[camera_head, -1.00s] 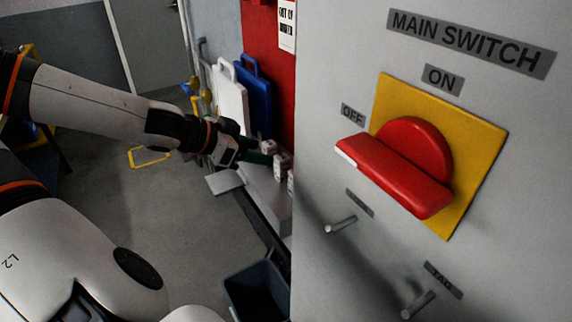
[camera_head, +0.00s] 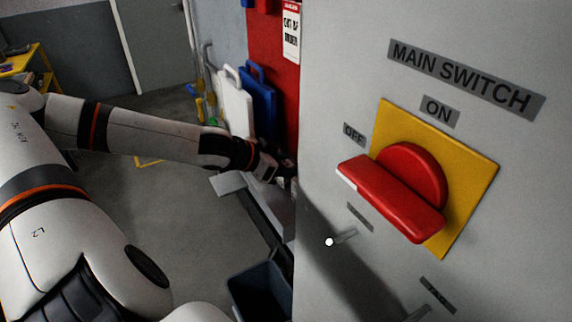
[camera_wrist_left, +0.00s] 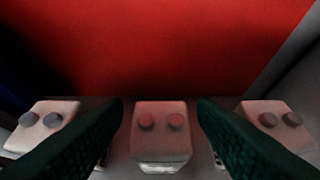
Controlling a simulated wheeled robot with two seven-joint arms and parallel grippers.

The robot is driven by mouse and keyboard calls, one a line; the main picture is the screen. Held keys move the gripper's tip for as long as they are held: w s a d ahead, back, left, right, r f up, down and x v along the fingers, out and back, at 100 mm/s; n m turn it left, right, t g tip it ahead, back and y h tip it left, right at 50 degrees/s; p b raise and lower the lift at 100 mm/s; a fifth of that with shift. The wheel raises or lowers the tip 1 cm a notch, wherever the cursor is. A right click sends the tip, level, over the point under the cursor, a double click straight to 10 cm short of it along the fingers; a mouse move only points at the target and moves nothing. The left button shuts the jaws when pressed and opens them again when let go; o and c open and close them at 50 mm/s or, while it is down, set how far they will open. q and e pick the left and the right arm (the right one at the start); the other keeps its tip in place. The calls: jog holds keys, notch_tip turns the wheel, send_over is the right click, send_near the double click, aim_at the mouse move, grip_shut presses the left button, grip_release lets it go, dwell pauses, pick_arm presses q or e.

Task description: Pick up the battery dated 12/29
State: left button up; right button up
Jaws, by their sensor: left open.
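In the left wrist view, three pale blocks with two round studs on top stand in a row before a red surface. They look like batteries; no dates are readable. The middle battery (camera_wrist_left: 161,130) is between my left gripper's (camera_wrist_left: 160,115) two dark green fingers, which are open with gaps on both sides. The left battery (camera_wrist_left: 42,126) and the right battery (camera_wrist_left: 279,124) are outside the fingers. In the head view my left gripper (camera_head: 278,172) is at the shelf by the red panel, partly hidden by the cabinet edge, and the batteries are mostly hidden. My right gripper is not seen.
A grey cabinet with a red main switch handle (camera_head: 392,199) on a yellow plate (camera_head: 474,168) fills the right side. A peg (camera_head: 345,237) sticks out below. A dark bin (camera_head: 262,290) is under the shelf. White (camera_head: 235,108) and blue (camera_head: 262,100) boards stand behind the arm.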

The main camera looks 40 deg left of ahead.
pick_arm(q)
jog(key=c, duration=1.1)
